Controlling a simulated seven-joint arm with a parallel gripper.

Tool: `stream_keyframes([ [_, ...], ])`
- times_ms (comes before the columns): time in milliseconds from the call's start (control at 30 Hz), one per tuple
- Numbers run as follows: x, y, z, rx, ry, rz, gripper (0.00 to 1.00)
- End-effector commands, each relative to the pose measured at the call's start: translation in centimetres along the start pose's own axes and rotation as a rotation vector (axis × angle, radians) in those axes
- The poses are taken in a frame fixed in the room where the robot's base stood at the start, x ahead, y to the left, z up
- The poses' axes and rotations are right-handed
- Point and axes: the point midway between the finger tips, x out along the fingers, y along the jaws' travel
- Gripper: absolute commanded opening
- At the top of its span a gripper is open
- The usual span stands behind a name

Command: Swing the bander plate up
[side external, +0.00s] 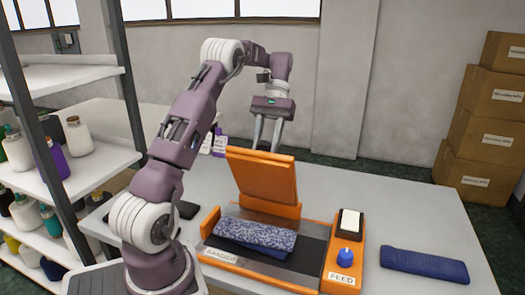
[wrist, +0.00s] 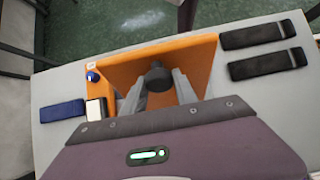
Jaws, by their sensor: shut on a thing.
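The orange bander plate (side external: 262,175) stands raised and tilted back above the orange bander (side external: 210,222) in the side view. In the wrist view the plate (wrist: 195,55) fills the middle. My gripper (side external: 267,146) is at the plate's upper edge, behind it, with the fingertips hidden there. In the wrist view my gripper (wrist: 158,82) is shut on a dark round knob (wrist: 158,76) on the plate. A folded blue speckled knit (side external: 255,236) lies on the bander's dark bed below the plate.
A blue knob (side external: 348,254) and a white-topped block (side external: 350,222) sit at the bander's FEED end. A folded blue knit (side external: 424,265) lies right of it. Two dark folded pieces (wrist: 265,36) lie beyond the other end. Shelves with bottles (side external: 78,137) stand left.

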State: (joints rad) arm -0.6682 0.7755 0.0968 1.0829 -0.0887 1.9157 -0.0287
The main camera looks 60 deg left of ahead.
Motion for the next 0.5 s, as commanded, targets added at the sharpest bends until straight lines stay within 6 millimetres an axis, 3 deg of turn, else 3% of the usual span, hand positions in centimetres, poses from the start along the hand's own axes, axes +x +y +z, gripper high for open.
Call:
stream_keyframes([
  [500, -1.4, 0.0, -1.6, 0.000, 0.110, 0.000, 0.05],
])
